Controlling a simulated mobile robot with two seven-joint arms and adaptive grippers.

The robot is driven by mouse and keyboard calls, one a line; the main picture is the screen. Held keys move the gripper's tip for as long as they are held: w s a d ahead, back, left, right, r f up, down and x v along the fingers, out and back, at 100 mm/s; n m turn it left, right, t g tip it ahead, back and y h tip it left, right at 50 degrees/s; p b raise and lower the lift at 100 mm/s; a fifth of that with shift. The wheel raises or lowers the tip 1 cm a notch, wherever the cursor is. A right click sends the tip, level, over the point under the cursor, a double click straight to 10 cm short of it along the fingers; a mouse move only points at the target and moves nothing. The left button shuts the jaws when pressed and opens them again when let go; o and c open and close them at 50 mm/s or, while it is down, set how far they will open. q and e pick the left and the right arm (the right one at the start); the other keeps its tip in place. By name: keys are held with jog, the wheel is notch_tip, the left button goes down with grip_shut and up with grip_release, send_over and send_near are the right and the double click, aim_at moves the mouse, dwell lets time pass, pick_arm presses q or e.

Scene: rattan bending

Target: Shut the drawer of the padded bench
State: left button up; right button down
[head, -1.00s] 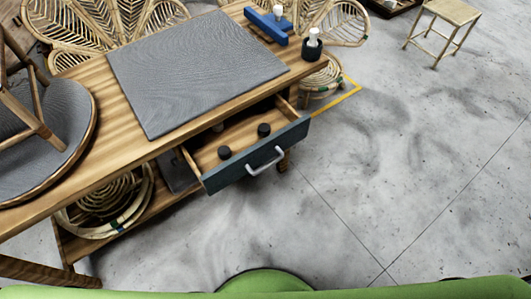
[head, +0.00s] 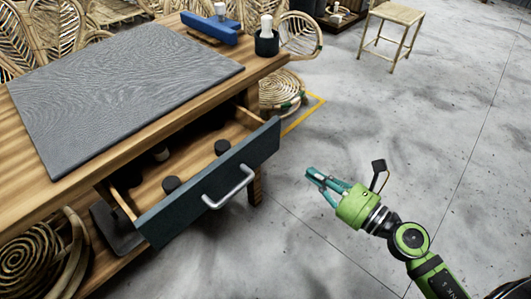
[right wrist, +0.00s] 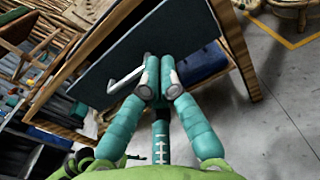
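The padded bench (head: 100,178) is a wooden table with a grey ridged pad (head: 125,90) on top. Its drawer (head: 215,185) stands pulled out, with a dark blue-grey front and a silver handle (head: 232,190); the drawer front also shows in the right wrist view (right wrist: 120,62). Dark round knobs or pots (head: 171,184) lie inside the drawer. My right gripper (head: 318,180) has teal fingers drawn together, empty, to the right of the drawer front and apart from it in the head view. In the right wrist view its fingertips (right wrist: 160,80) overlap the drawer front near the handle. My left gripper is out of view.
A blue tool (head: 210,28) and a dark cup with a white bottle (head: 267,38) stand on the bench's far end. A stool (head: 393,30) stands farther back. The concrete floor right of the drawer is clear.

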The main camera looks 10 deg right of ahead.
jog(key=n, duration=0.1)
jog(key=p, duration=0.2)
send_near(257, 137)
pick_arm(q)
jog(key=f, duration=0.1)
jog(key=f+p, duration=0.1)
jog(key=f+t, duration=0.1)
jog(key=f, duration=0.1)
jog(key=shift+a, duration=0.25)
pick_arm(e)
jog(key=shift+n+y, duration=0.3)
jog(key=x, duration=0.7)
jog(key=shift+w+d+f, duration=0.1)
jog(key=shift+w, duration=0.05)
